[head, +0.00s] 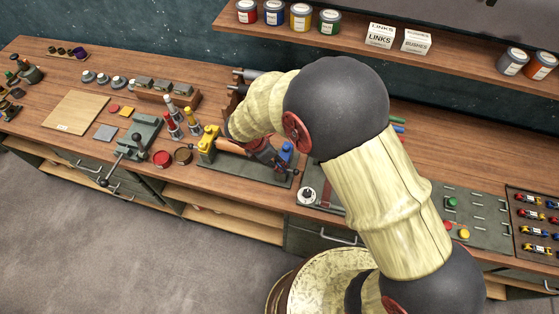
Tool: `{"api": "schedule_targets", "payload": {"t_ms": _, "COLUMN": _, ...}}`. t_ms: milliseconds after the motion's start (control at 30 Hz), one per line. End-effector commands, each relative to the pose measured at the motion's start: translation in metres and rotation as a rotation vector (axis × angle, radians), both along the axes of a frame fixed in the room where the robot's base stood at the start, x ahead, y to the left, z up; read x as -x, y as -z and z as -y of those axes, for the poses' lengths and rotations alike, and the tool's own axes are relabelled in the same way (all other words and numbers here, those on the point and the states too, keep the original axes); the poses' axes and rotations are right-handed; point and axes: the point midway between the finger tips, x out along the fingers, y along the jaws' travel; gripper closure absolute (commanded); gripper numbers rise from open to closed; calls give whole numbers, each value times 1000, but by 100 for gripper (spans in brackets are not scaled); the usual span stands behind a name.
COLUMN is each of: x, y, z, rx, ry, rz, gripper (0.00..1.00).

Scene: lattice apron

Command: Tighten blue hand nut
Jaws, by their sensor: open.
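A blue part (286,147), which looks like the blue hand nut, sits at the right end of a dark fixture plate (240,172) on the workbench. My gripper (275,158) is open, just left of the blue part and low over the plate. Its fingers are small and dark here, so I cannot tell whether they touch the blue part or stand around it. A yellow block (208,142) stands at the left end of the same plate. My arm hides the bench behind the fixture.
A vise (137,137), a red tin (162,158) and red and yellow bottles (190,117) stand left of the fixture. A panel with green and yellow knobs (480,218) lies to the right. A shelf (450,55) with cans overhangs the back.

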Motion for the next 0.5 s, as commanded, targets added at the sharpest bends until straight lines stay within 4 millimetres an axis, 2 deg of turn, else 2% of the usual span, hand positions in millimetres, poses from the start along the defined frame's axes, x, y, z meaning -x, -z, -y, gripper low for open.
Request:
{"api": "schedule_targets", "payload": {"t_ms": 200, "x": -5, "y": 23, "z": 9, "rx": -1, "ry": 2, "rz": 0, "gripper": 56}}
{"api": "schedule_targets", "payload": {"t_ms": 500, "x": -6, "y": 30, "z": 11, "rx": -1, "ry": 1, "rz": 0, "gripper": 56}}
